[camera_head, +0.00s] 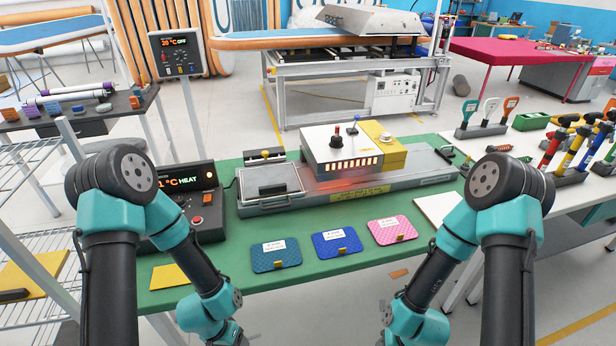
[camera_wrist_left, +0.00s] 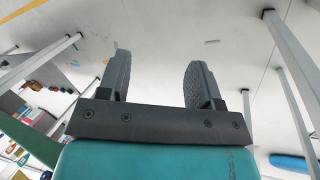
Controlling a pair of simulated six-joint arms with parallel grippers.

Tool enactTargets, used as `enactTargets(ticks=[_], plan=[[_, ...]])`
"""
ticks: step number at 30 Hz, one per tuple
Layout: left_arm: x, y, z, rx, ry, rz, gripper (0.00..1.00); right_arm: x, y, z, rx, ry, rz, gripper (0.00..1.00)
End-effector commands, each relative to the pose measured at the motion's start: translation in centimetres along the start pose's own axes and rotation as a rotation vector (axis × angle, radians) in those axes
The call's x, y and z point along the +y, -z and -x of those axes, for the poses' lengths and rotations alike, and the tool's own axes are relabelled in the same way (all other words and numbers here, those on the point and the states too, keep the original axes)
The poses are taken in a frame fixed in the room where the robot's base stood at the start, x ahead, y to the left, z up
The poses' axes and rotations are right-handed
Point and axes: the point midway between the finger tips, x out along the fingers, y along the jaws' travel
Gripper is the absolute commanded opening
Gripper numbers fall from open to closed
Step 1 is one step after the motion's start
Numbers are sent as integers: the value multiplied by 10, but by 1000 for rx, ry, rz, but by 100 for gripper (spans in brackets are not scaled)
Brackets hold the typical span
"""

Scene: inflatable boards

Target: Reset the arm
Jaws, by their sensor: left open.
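My left gripper (camera_wrist_left: 152,82) shows in the left wrist view with its two dark fingers apart and nothing between them. Behind the fingers is pale floor. In the head view both of my teal and black arms are folded at the front of the green table (camera_head: 345,278), one at the left and one at the right. Their lower links run down to the bottom edge. Neither gripper's fingers show in the head view. The right gripper is out of view.
On the table are teal (camera_head: 276,255), blue (camera_head: 337,242) and pink (camera_head: 391,230) swatches, a press machine (camera_head: 341,152) with a glowing orange strip, and a heat controller (camera_head: 198,200). A wire rack (camera_head: 32,178) stands left. A white table (camera_head: 563,215) with tools stands right.

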Motion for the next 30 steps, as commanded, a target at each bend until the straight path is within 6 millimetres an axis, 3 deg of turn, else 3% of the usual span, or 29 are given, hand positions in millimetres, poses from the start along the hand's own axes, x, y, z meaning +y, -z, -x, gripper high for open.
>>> enactTargets(ticks=[3,9,30], plan=[[-12,-7,-5,68,14,156,59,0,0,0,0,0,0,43],[-19,-10,-9,141,10,306,59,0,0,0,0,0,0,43],[-20,-10,-9,149,9,319,59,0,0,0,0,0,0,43]])
